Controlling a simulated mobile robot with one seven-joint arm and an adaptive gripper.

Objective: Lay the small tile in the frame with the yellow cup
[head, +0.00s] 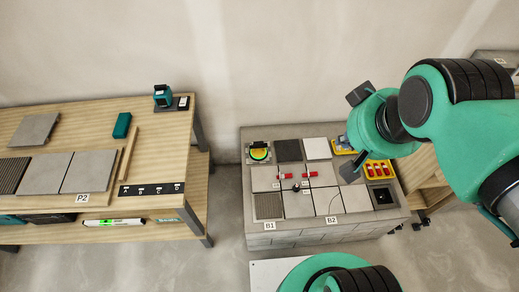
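A round yellow-and-green cup (259,152) sits at the back left corner of the grey block bench (305,239). Tiles lie on the bench: a dark one (288,150), a white one (317,148), a grooved one (268,206) and several plain grey ones. I cannot tell which is the small tile. A small dark square recess (382,195) at the front right may be the frame. My gripper (351,169) appears as dark parts at the end of my teal arm, above the bench's right side. Its fingers are too unclear to read; the cup is away from it.
A yellow tray (379,169) with red parts is at the right, partly under my arm. A wooden table (150,115) at the left holds several tiles, a teal block (122,125) and a teal device (162,96). Floor separates them.

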